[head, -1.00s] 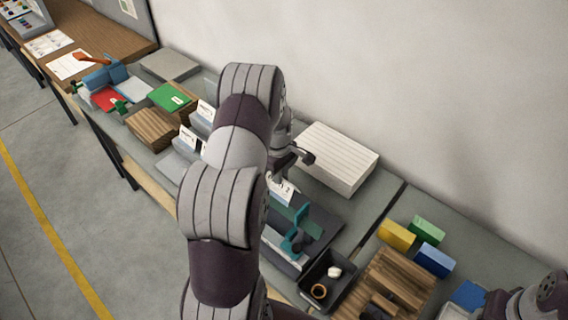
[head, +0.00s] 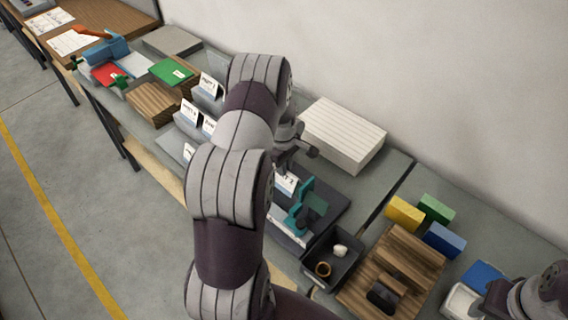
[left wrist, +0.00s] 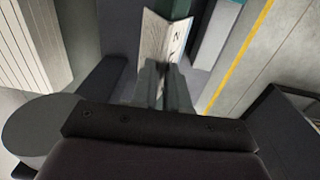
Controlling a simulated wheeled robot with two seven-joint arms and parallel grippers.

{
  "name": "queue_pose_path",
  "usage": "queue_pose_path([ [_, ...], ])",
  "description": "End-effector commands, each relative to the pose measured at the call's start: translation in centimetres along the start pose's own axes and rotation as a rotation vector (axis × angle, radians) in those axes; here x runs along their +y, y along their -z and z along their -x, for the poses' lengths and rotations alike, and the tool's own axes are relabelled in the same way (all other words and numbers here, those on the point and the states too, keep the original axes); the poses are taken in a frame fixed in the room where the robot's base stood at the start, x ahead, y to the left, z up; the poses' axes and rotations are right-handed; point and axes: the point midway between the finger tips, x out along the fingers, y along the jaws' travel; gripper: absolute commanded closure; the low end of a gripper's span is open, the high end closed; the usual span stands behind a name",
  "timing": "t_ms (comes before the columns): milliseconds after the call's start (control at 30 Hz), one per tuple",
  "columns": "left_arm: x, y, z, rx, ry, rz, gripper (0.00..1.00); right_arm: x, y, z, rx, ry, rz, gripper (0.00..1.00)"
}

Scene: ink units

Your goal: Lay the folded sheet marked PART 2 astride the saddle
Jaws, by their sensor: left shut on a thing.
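My left gripper (head: 290,158) is shut on a folded white sheet (head: 286,183). The sheet also shows in the left wrist view (left wrist: 164,42), hanging as an open V with its crease between the fingers and dark marking on one face; the full mark cannot be read. In the head view it is beside a teal device (head: 302,204) on a dark base (head: 330,204). A pale bar (head: 288,233) lies along the front of that base; the saddle cannot be made out clearly. Sheet and device look apart. My right gripper (head: 492,298) is at the lower right, its fingers unclear.
A white ribbed stack (head: 342,132) stands behind the left gripper. A dark tray (head: 330,262) with small items and a slatted wooden board (head: 415,262) lie right of the device.

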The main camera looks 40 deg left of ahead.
Motion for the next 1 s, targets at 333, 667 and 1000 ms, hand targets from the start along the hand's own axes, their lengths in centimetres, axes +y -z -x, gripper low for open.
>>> queue_pose_path([
  [333,-0.2,0.0,-0.4,0.0,0.0,0.0,1.0,0.0,0.0,-0.1,0.0,0.0,0.0,0.57],
  [667,-0.2,-0.1,-0.4,0.0,0.0,0.0,0.56,0.0,0.0,-0.1,0.0,0.0,0.0,0.57],
  [1000,-0.1,0.0,1.3,0.0,0.0,0.0,0.56,0.0,0.1,1.2,0.0,0.0,0.0,0.57],
])
